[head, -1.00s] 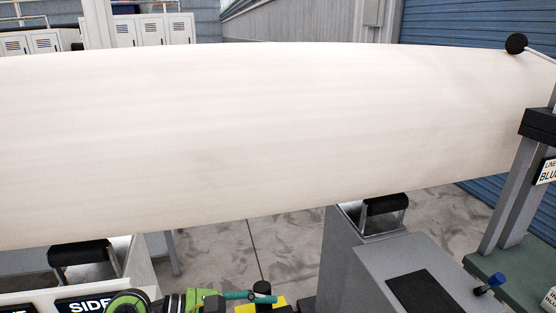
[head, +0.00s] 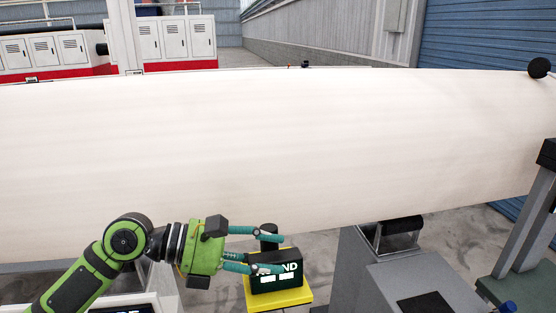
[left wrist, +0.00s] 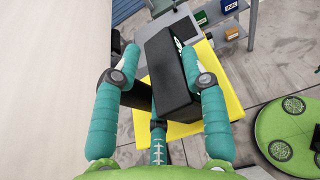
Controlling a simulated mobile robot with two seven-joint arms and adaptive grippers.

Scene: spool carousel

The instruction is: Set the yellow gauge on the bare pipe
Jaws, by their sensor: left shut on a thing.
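The yellow gauge (head: 280,299) has a yellow base plate, a dark box with partly covered white lettering ending in "ND", and a black knob. My left gripper (head: 277,252) is shut on it, with teal fingers around the dark part. In the left wrist view, the gauge's yellow plate (left wrist: 226,90) shows beyond the dark box between the fingers (left wrist: 165,75). The big white pipe (head: 270,140) lies across the head view, behind and above the gauge. I cannot tell the exact gap between them. My right gripper is in neither view.
A grey cabinet (head: 405,275) and a black roller support (head: 402,224) stand under the pipe at right. A grey post (head: 530,205) rises at the far right. White lockers (head: 175,40) stand behind. A shelf with small boxes (left wrist: 210,15) shows in the left wrist view.

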